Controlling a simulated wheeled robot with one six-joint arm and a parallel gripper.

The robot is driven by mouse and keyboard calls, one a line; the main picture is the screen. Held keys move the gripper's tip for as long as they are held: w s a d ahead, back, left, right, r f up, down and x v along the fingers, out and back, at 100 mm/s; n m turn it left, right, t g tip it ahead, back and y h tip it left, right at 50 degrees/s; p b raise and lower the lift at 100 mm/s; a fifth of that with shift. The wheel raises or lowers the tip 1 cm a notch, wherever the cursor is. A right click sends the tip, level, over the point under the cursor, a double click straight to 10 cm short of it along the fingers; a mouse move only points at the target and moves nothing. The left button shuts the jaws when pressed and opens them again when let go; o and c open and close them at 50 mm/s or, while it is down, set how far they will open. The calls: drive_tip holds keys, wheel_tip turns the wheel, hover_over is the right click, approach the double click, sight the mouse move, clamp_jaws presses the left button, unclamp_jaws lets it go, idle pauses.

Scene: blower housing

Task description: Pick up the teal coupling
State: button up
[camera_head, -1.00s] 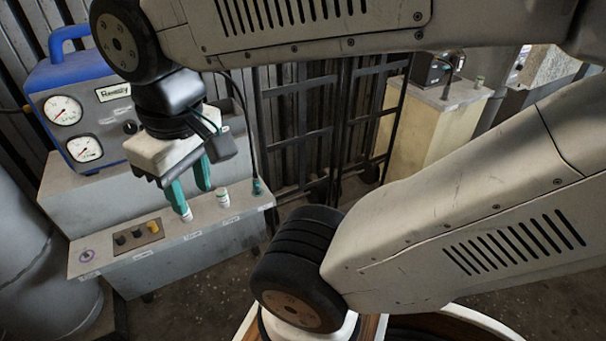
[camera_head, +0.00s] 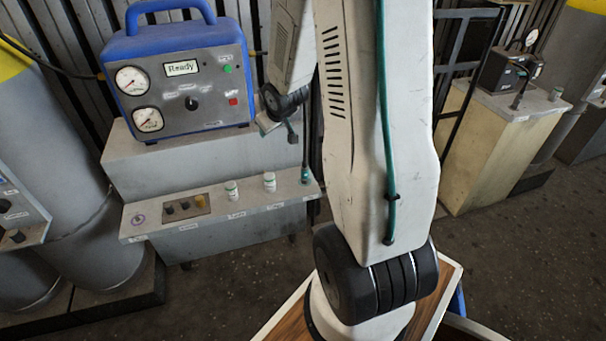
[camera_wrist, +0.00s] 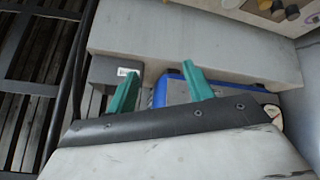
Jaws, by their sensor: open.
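The blue machine (camera_head: 178,75) with gauges and a "Ready" screen stands on a grey bench (camera_head: 200,160). Two white vials (camera_head: 232,190) (camera_head: 269,182) and a knob panel (camera_head: 172,208) are on the ledge. A beige cabinet (camera_head: 490,150) stands right. Grey cylinders (camera_head: 70,170) stand left.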

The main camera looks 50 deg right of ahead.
drive_tip(key=d+f+t, duration=0.1)
drive_tip(key=d+f, duration=0.5)
drive_tip(key=f, duration=0.2)
drive_tip(key=t, duration=0.2)
hover_over(302, 174)
drive_tip(key=a, duration=0.2)
wheel_tip(302, 174, down, 8)
drive_tip(key=r, duration=0.1)
drive_tip(key=s+f+t, duration=0.1)
drive_tip(key=f, duration=0.2)
drive_tip(key=s+d+f+m+t, duration=0.1)
drive_tip(key=s+f, duration=0.1)
drive_tip(key=f, duration=0.2)
drive_tip(key=s+f+m+t, duration=0.1)
drive_tip(key=s+f, duration=0.1)
drive_tip(key=f, duration=0.1)
drive_tip(key=shift+s+d+f, duration=0.15)
drive_tip(key=shift+d+f, duration=0.1)
drive_tip(key=shift+f, duration=0.1)
drive_tip(key=shift+h, duration=0.3)
drive_tip(key=x, duration=0.7)
drive_tip(key=shift+w+d+r, duration=0.1)
drive_tip(key=shift+w+d, duration=0.2)
drive_tip(key=shift+c, duration=0.3)
clamp_jaws()
